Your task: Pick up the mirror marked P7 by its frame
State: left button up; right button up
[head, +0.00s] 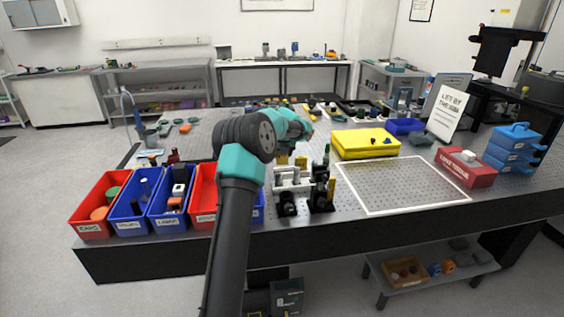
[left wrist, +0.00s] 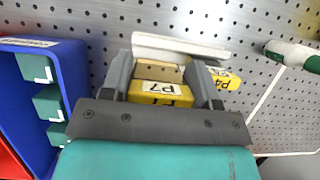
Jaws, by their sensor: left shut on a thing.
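The mirror marked P7 (left wrist: 160,95) shows in the left wrist view as a yellow frame with a white label and a tan block at its far side. My left gripper (left wrist: 158,72) is shut on it, one grey finger on each side. A second yellow piece with a white label (left wrist: 222,78) is just right of the right finger. A white rack (left wrist: 180,47) lies just beyond the fingers. In the head view the white rack (head: 292,181) stands near the table's front edge, and my own arm largely hides the gripper. My right gripper is not in view.
Red and blue labelled bins (head: 128,208) line the front left, close beside the gripper. Dark mounts (head: 321,198) stand right of the rack. A white-outlined area (head: 400,185) is clear. A yellow case (head: 365,145) sits behind it, and a red box (head: 465,168) sits right.

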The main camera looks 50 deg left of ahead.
pick_arm(q)
jog(key=shift+r, duration=2.4)
